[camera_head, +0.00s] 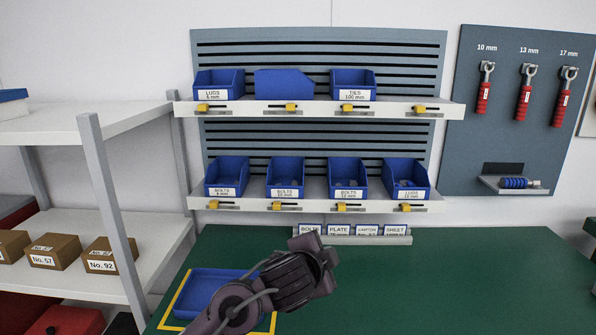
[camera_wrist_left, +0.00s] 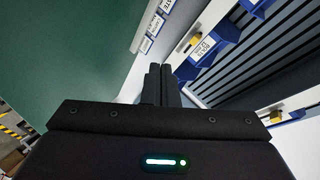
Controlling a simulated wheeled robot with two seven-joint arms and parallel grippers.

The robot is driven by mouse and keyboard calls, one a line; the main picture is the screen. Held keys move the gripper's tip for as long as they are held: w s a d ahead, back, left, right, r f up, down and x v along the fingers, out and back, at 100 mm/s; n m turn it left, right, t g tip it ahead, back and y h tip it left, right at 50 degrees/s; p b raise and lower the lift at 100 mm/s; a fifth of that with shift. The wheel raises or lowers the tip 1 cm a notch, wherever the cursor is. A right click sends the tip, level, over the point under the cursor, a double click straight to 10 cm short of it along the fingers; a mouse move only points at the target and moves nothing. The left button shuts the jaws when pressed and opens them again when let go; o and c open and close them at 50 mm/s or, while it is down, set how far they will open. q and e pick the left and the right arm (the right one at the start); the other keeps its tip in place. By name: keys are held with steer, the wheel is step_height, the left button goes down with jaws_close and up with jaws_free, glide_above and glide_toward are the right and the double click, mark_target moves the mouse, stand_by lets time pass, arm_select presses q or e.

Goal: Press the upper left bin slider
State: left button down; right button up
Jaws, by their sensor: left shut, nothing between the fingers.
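The upper left bin (camera_head: 218,82) is blue, labelled LUGS, and stands at the left end of the upper shelf. Its yellow slider (camera_head: 203,108) sits on the shelf's front edge below it. My left gripper (camera_head: 308,242) is in front of and below the lower shelf, right of that slider and well apart from it. In the left wrist view its fingers (camera_wrist_left: 160,84) are shut together with nothing between them. A yellow slider (camera_wrist_left: 190,40) and a labelled blue bin show beyond them; I cannot tell which. My right gripper is in neither view.
The upper shelf (camera_head: 320,108) and lower shelf (camera_head: 320,202) carry several blue bins with yellow sliders. Label holders (camera_head: 352,236) line the green table's back edge. A blue tray (camera_head: 205,290) lies left of my arm. A grey rack post (camera_head: 110,210) stands at left.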

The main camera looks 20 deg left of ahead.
arm_select(q)
steer(key=w+a+r+m+t, duration=0.2)
steer(key=w+r, duration=0.1)
steer(key=r, duration=0.4)
steer(key=w+a+r+m+t, duration=0.15)
steer(key=w+r, duration=0.25)
steer(key=r, duration=0.4)
steer(key=m+t, duration=0.1)
steer(key=m, duration=0.1)
glide_toward(291, 107)
steer(key=d, duration=0.6)
steer(key=shift+w, duration=0.1)
steer(key=w+p, duration=0.1)
steer(key=w, duration=0.2)
steer(key=w+p, duration=0.1)
steer(key=w, duration=0.2)
steer(key=w+p, duration=0.1)
steer(key=w, duration=0.2)
steer(key=shift+w+d+r, duration=0.15)
steer(key=shift+d, duration=0.2)
steer(key=a, duration=0.2)
steer(key=a+p, duration=0.1)
steer(key=shift+s+a, duration=0.25)
steer(key=shift+a, duration=0.1)
steer(key=shift+s+a, duration=0.1)
steer(key=shift+a, duration=0.1)
steer(key=shift+d+f, duration=0.1)
steer(key=shift+f, duration=0.15)
